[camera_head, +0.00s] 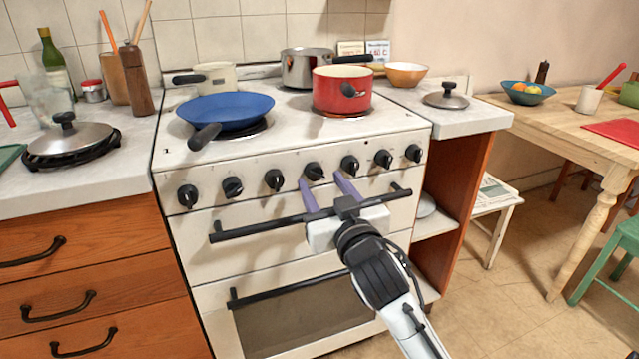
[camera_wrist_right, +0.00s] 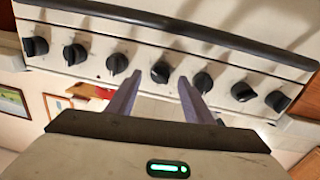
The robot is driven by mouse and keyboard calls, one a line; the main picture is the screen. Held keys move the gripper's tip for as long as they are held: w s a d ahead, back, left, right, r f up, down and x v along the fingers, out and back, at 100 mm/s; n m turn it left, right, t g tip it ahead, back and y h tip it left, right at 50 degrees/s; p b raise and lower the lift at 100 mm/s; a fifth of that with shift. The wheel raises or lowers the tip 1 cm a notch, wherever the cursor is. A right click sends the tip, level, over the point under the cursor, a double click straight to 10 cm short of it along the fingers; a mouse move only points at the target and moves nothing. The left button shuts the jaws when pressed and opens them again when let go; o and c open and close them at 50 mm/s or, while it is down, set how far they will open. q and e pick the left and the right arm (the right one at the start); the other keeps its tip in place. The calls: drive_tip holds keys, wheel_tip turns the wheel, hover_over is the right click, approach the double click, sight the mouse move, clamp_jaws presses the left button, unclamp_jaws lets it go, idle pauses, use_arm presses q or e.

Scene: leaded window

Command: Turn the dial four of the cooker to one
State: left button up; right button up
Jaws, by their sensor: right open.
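The cooker (camera_head: 300,150) is white with a row of several black dials along its front panel. Dial four (camera_head: 314,171), the middle one, is a black knob; in the right wrist view dial four (camera_wrist_right: 160,72) shows between the two fingertips. My right gripper (camera_head: 322,180) has two purple fingers, open, pointing at the panel with their tips near dial four. The fingers also show in the right wrist view (camera_wrist_right: 160,78). I cannot tell whether they touch the dial. The marks around the dial are too small to read. My left gripper is not in view.
The oven's black handle bar (camera_head: 260,229) runs under my right gripper. A blue pan (camera_head: 226,110), a red pot (camera_head: 343,88) and other pots stand on the hob. Other dials, such as dial three (camera_head: 274,180) and dial five (camera_head: 350,164), sit close on either side.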

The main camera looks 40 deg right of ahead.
sight(315, 173)
drive_tip(key=shift+x, duration=1.15)
drive_tip(key=c, duration=1)
drive_tip(key=shift+c, duration=0.2)
